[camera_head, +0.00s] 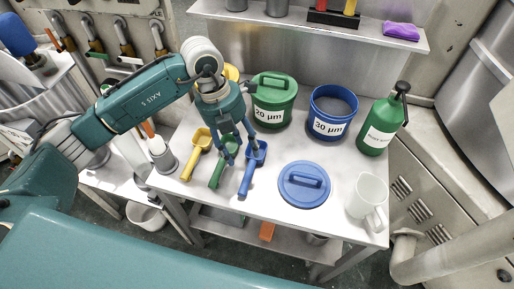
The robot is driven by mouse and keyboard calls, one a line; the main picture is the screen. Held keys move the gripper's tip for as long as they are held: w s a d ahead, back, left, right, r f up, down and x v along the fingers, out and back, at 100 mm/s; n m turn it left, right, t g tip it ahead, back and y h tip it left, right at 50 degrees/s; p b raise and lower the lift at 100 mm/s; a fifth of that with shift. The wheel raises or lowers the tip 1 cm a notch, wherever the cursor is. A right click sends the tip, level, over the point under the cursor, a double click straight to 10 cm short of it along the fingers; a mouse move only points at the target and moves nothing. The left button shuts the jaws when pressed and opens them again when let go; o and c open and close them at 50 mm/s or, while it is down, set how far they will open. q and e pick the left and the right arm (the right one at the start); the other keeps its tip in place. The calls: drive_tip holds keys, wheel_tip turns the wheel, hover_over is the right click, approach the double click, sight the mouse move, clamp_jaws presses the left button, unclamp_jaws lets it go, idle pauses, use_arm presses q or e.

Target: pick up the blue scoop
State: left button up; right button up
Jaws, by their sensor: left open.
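The blue scoop (246,177) lies on the white table, its bowl toward the back and its handle toward the front edge. My left gripper (243,155) is open and points down close to the scoop's bowl. One finger is at the bowl and the other is to its left, above the green scoop (217,176). I cannot tell whether the fingers touch either scoop. The gripper hides part of the green scoop. A yellow scoop (190,170) lies farther left. My right gripper is not in view.
Behind stand a lidded green tub (274,112) marked 20 µm, an open blue tub (329,128) marked 30 µm and a green pump bottle (377,135). A blue lid (304,194) and a white jug (365,203) are at right. A shelf (300,25) overhangs the back.

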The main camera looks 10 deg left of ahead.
sight(246, 173)
use_arm(q)
drive_tip(key=x, duration=0.2)
drive_tip(key=a+p+x, duration=0.1)
drive_tip(key=x, duration=0.2)
drive_tip(key=shift+s+f, duration=0.2)
drive_tip(key=shift+d+f+p, duration=0.1)
drive_tip(key=shift+f+p, duration=0.25)
drive_tip(key=shift+p, duration=0.15)
drive_tip(key=x, duration=0.1)
drive_tip(key=p+x, duration=0.1)
drive_tip(key=x, duration=0.1)
drive_tip(key=shift+s+f, duration=0.25)
drive_tip(key=shift+s, duration=0.05)
drive_tip(key=shift+w+d+f, duration=0.1)
drive_tip(key=shift+f, duration=0.35)
drive_tip(key=c, duration=1.3)
